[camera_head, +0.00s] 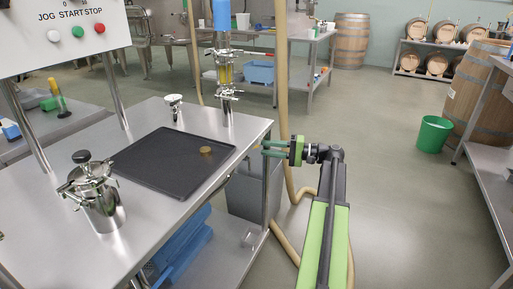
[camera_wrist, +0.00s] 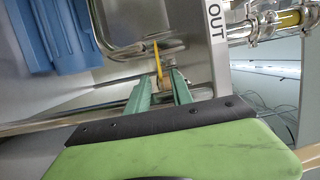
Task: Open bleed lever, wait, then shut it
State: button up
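In the wrist view a thin yellow lever (camera_wrist: 157,58) stands against a steel panel, its near end in the gap between my green fingertips. I cannot tell whether it is the bleed lever or whether a finger touches it. My gripper (camera_wrist: 161,77) has its fingers apart. In the head view my gripper (camera_head: 264,148) is just off the table's right edge, pointing left. The sight glass (camera_head: 225,72) with yellow liquid stands upright at the table's far corner, with clamps and a red-tipped lever (camera_head: 253,53). The sight glass also shows in the wrist view (camera_wrist: 285,20).
The steel table (camera_head: 135,118) holds a black tray (camera_head: 150,160) with a brass cap (camera_head: 206,150), and a clamped steel canister (camera_head: 98,200). A tan hose (camera_head: 282,80) hangs behind my gripper. A green bucket (camera_head: 433,134) stands right. The floor between is clear.

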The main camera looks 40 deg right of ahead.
jog(key=v, duration=1.2)
